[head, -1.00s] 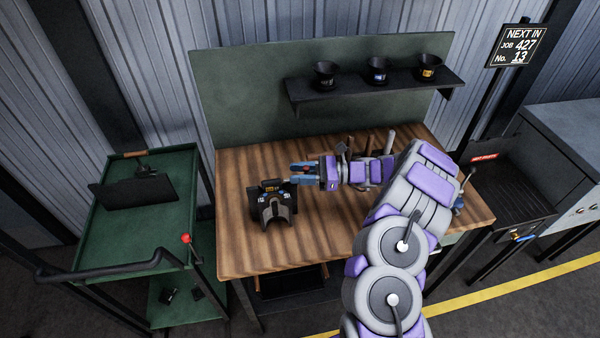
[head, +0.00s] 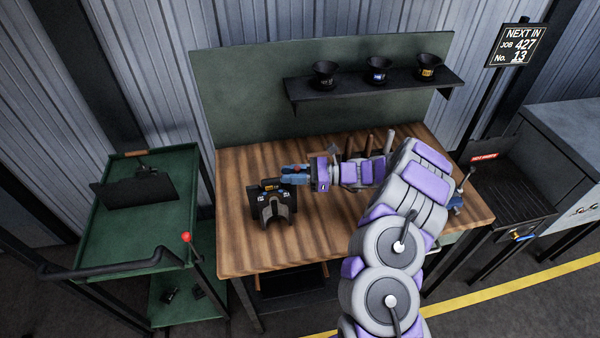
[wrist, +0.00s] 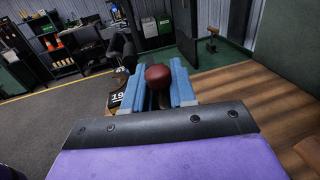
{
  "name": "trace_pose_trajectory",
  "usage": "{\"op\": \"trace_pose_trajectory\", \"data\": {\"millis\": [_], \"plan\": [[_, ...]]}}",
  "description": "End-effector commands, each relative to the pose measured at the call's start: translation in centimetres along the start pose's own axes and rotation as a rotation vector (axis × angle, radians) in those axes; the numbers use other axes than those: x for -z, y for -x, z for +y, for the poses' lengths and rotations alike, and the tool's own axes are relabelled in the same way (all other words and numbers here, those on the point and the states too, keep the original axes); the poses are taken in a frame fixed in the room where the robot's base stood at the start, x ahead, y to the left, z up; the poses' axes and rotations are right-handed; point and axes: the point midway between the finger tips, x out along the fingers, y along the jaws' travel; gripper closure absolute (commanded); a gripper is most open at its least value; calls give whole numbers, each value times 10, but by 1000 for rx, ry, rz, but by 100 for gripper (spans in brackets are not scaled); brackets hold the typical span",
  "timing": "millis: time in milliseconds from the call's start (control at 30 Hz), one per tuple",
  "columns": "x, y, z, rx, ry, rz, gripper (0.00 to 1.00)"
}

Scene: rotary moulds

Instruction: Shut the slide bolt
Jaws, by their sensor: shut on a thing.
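The dark mould block (head: 274,206) stands on the wooden bench, with an open curved front and a small numbered tag on top. The slide bolt's round dark-red knob (wrist: 159,77) shows between the blue fingers of my gripper (wrist: 158,92) in the wrist view. In the head view my gripper (head: 292,173) is at the block's upper right edge, shut on the knob. The bolt's rod and its seat are mostly hidden by the fingers and block, so I cannot tell how far it is in.
The wooden bench (head: 235,235) is clear left of and in front of the block. Upright handled tools (head: 367,142) stand behind my arm. A shelf (head: 370,88) with black cups is above. A green trolley (head: 110,230) stands left.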

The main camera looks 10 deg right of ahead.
Motion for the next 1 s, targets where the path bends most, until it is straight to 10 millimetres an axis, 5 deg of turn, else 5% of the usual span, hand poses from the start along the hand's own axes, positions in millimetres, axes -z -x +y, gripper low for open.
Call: {"op": "trace_pose_trajectory", "data": {"millis": [300, 333, 500, 1000], "plan": [[-3, -8, -2, 10, 9, -1, 100], [-3, -8, -2, 10, 10, -1, 72], [-3, -8, 0, 7, 8, 0, 56], [-2, 2, 0, 4, 5, -1, 56]]}}
